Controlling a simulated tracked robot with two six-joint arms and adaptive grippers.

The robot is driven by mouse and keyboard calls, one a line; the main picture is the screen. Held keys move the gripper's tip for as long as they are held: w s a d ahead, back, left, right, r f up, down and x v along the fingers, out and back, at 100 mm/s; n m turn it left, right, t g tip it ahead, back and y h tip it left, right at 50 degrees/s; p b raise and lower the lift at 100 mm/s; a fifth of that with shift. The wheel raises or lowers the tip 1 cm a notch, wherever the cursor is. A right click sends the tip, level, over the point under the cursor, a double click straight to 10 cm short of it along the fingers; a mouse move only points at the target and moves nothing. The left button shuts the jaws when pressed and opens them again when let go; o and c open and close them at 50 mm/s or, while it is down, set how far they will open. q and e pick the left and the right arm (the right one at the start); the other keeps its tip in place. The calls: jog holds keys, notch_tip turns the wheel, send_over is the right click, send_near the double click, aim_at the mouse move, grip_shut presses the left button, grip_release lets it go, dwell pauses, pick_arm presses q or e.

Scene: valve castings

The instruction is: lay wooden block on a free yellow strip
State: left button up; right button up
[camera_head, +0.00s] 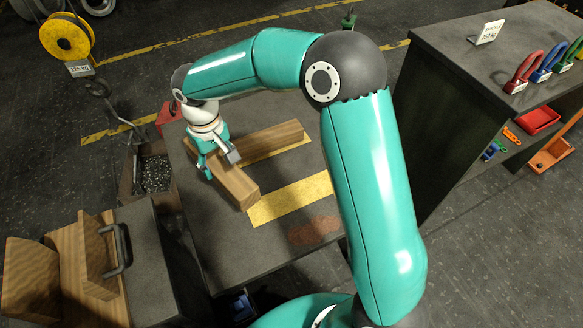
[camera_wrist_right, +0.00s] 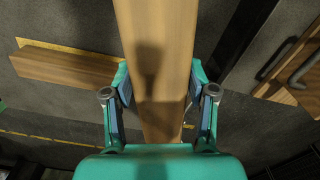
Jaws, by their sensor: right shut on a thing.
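My right gripper (camera_head: 219,162) is shut on a wooden block (camera_head: 236,187), its fingers on either side of it. In the wrist view the held block (camera_wrist_right: 157,50) runs lengthwise between the two fingers (camera_wrist_right: 159,88). In the head view its near end overlaps the left end of a bare yellow strip (camera_head: 292,198); whether it touches the table is unclear. A second wooden block (camera_head: 275,142) lies along another yellow strip (camera_head: 290,149) farther back; it also shows in the wrist view (camera_wrist_right: 70,68). My left gripper is not in view.
The dark table (camera_head: 230,260) has a reddish-brown patch (camera_head: 315,230) near its front. More wooden blocks (camera_head: 97,255) stand at the left beside a dark handle (camera_head: 118,250). A bin of gravel (camera_head: 155,172) is left of the table.

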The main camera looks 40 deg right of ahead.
jog(key=shift+a, duration=0.15)
jog(key=shift+s+d+f+m, duration=0.1)
jog(key=shift+d+f+m, duration=0.05)
jog(key=shift+d+m, duration=0.35)
jog(key=s+d+f+m, duration=0.2)
jog(key=s+d+m, duration=0.3)
jog(key=m, duration=0.5)
jog(key=s+d+f+m, duration=0.3)
jog(key=s+d+m, duration=0.3)
jog(key=d+m, duration=0.2)
jog(key=shift+d+f+m, duration=0.15)
jog(key=shift+f+m, duration=0.15)
jog(key=shift+m, duration=0.9)
jog(key=shift+b, duration=0.3)
notch_tip(320, 180, down, 6)
jog(key=b, duration=0.7)
jog(key=shift+f, duration=0.25)
jog(key=shift+f+b, duration=0.2)
jog(key=shift+b, duration=0.25)
